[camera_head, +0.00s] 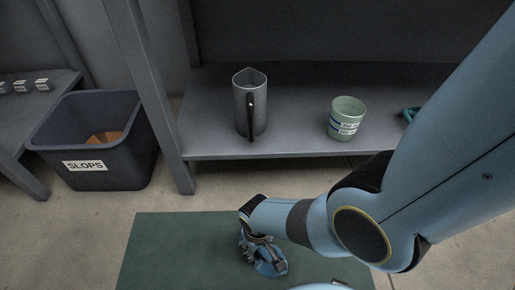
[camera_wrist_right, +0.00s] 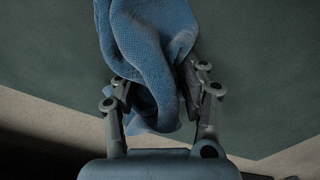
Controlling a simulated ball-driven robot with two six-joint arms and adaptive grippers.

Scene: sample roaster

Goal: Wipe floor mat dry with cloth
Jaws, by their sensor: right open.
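The dark green floor mat (camera_head: 170,250) lies flat on the floor at the bottom of the head view. It also fills much of the right wrist view (camera_wrist_right: 252,105). A blue cloth (camera_head: 272,266) lies crumpled on the mat, partly hidden by my right gripper (camera_head: 258,250). In the right wrist view the cloth (camera_wrist_right: 150,40) is bunched, with a fold between the fingers of my right gripper (camera_wrist_right: 157,85). The fingers stand apart on either side of that fold. Whether they touch the cloth is unclear. My left gripper is not in view.
A grey shelf (camera_head: 300,145) stands behind the mat, bearing a metal jug (camera_head: 243,105), a pale green cup (camera_head: 347,120) and a teal item (camera_head: 410,114) partly hidden by my arm. A dark bin labelled SLOPS (camera_head: 110,172) stands left. Floor between bin and mat is clear.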

